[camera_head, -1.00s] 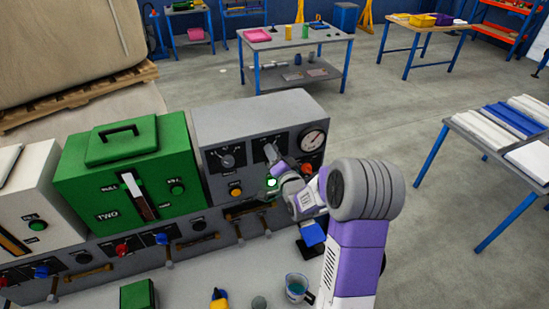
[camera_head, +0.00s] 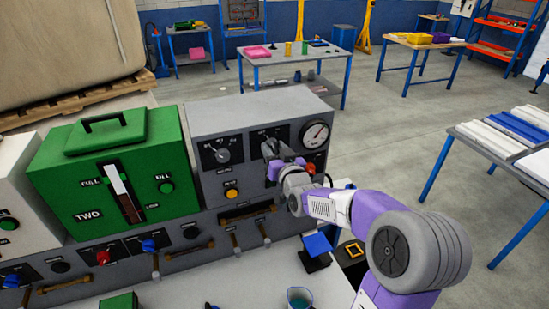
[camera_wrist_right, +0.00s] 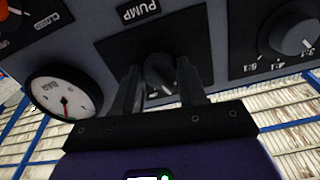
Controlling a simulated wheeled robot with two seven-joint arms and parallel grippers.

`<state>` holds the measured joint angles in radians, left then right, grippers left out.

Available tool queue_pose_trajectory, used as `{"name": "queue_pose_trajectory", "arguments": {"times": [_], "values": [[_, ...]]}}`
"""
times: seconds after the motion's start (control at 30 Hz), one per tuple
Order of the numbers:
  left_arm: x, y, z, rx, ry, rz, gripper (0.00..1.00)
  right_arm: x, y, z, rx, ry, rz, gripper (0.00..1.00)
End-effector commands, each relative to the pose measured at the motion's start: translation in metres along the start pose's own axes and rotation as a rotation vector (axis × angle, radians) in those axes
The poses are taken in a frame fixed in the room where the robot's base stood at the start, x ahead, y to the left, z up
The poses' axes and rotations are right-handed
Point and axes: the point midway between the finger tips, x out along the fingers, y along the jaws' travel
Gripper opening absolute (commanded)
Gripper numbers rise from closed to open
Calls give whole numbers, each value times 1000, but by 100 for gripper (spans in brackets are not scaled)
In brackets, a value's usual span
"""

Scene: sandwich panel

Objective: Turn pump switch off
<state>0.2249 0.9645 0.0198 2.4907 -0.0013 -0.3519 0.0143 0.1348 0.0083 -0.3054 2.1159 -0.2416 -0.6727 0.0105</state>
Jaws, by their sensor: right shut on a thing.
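The pump switch (camera_wrist_right: 160,72) is a dark rotary knob on a black plate under a PUMP label in the right wrist view. My right gripper (camera_wrist_right: 160,80) has one finger on each side of the knob and is shut on it. The knob's exact angle is hard to read. My left gripper is not in view.
A pressure gauge (camera_head: 317,133) sits right of the switch and a second dial (camera_head: 222,154) left of it. An orange button (camera_head: 232,193) is below that dial. A green box (camera_head: 115,170) stands to the left. Small handles line the lower panel, and a cup (camera_head: 299,298) stands in front.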

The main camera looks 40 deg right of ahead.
Motion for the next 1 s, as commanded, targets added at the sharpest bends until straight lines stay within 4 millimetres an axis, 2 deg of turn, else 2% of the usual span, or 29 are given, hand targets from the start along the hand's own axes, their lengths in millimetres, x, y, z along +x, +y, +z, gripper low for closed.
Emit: {"name": "queue_pose_trajectory", "arguments": {"times": [0.1,0.33,0.87,0.9,1.0], "values": [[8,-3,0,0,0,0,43,0,1,1,-60,2,1,11],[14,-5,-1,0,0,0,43,0,0,0,-132,2,0,11],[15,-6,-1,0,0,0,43,0,0,-1,-153,2,0,11],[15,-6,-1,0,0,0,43,0,0,-1,-153,2,0,47],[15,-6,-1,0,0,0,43,0,0,-1,-153,2,0,63]]}}
